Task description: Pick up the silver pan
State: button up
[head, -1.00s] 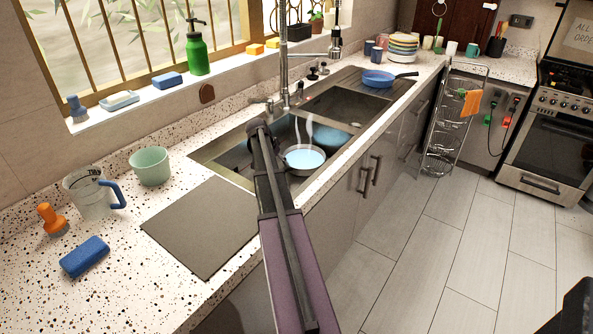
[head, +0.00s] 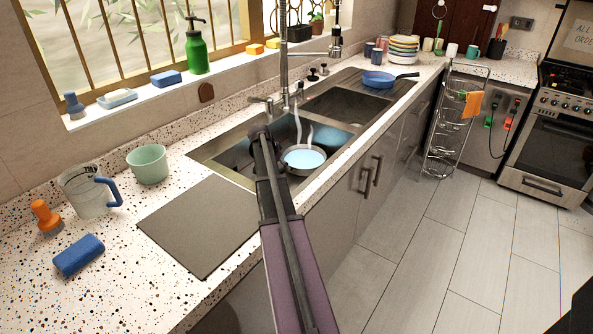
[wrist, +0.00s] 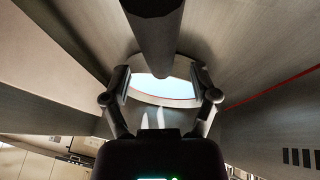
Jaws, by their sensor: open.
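The silver pan (head: 303,158) sits in the near sink basin, with pale blue liquid in it and steam above. In the wrist view, its pale, bright inside (wrist: 165,88) shows between the fingers of my gripper (wrist: 160,76). The fingers are spread apart, with nothing clearly clasped. A dark rounded bar (wrist: 153,28) comes down from the top between the fingertips; it may be the pan's handle, but I cannot tell. In the head view my arm crosses in front of the sink and hides the fingers and part of the pan.
A blue vessel (head: 332,137) stands behind the pan in the sink. The tall faucet (head: 284,60) rises at the back edge. A grey mat (head: 200,225), blue sponge (head: 79,255) and measuring jug (head: 88,192) lie to the left. A blue frying pan (head: 379,79) is farther back.

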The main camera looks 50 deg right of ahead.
jog(key=shift+b+x, duration=0.85)
jog(key=shift+x, duration=0.35)
grip_shut()
